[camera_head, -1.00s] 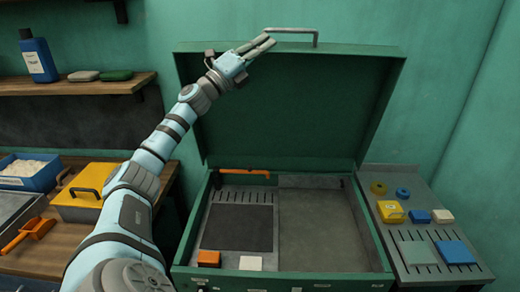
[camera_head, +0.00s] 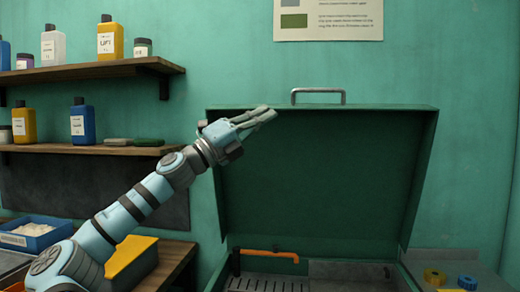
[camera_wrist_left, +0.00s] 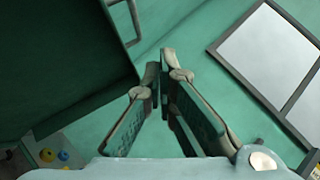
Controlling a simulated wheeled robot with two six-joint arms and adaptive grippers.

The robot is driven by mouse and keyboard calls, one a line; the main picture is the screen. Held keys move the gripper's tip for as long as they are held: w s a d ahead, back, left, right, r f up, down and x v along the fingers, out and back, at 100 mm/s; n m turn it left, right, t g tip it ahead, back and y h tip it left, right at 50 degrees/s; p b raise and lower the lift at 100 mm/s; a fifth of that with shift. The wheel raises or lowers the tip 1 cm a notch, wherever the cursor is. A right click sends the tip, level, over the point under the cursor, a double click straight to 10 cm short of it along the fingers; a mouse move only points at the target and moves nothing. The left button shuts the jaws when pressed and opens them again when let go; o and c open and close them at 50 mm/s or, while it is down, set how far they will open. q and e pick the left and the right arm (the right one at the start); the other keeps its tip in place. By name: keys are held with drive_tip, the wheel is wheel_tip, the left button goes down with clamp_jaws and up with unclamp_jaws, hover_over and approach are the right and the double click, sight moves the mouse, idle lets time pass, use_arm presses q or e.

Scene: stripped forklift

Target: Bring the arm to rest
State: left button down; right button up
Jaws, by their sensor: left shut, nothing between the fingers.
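My left arm comes in from the lower left in the head view. Its gripper (camera_head: 262,117) is at the upper left edge of the raised green lid (camera_head: 325,180), left of and below the lid's grey handle (camera_head: 318,92). The gripper is shut and empty. In the left wrist view its two fingers (camera_wrist_left: 162,75) meet near the middle, with the dark lid (camera_wrist_left: 60,60) at the left. I cannot tell whether the gripper touches the lid. My right gripper is not in view.
Two wooden shelves (camera_head: 90,72) with bottles hang at the left. An orange bar (camera_head: 270,254) lies inside the open green case. A blue bin (camera_head: 32,236) and a yellow box (camera_head: 130,262) stand at lower left. A poster (camera_head: 328,20) is on the wall.

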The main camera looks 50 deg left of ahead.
use_arm(q)
drive_tip(key=shift+s, duration=0.3)
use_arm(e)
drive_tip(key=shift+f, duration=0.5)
